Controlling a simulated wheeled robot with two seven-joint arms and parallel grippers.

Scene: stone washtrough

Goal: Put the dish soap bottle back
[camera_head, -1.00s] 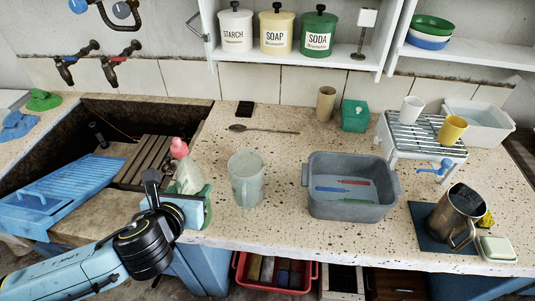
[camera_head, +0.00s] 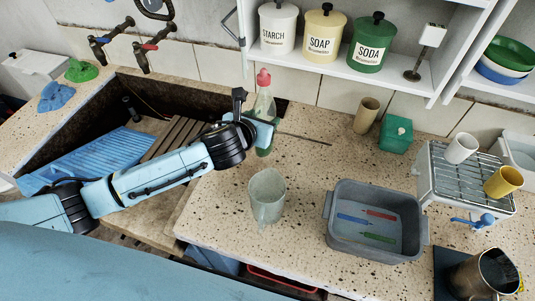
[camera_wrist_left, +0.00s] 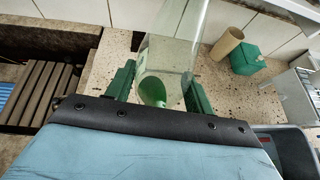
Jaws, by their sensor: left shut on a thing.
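The dish soap bottle (camera_head: 264,103) is clear with a pink-red cap and some green liquid low inside. It stands upright in the head view, near the back of the speckled counter beside the sink. My left gripper (camera_head: 262,131) is shut on the bottle's lower part. In the left wrist view the bottle (camera_wrist_left: 172,50) is between the two green fingers, and its top is cut off by the frame. I cannot tell whether its base touches the counter. My right gripper is in neither view.
A glass mug (camera_head: 267,197) stands on the counter in front of the bottle. A grey basin (camera_head: 335,235) with several coloured items is to the right. A spoon handle (camera_head: 308,138) lies just right of my gripper. A beige cup (camera_head: 367,115) and green box (camera_head: 396,135) stand farther right.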

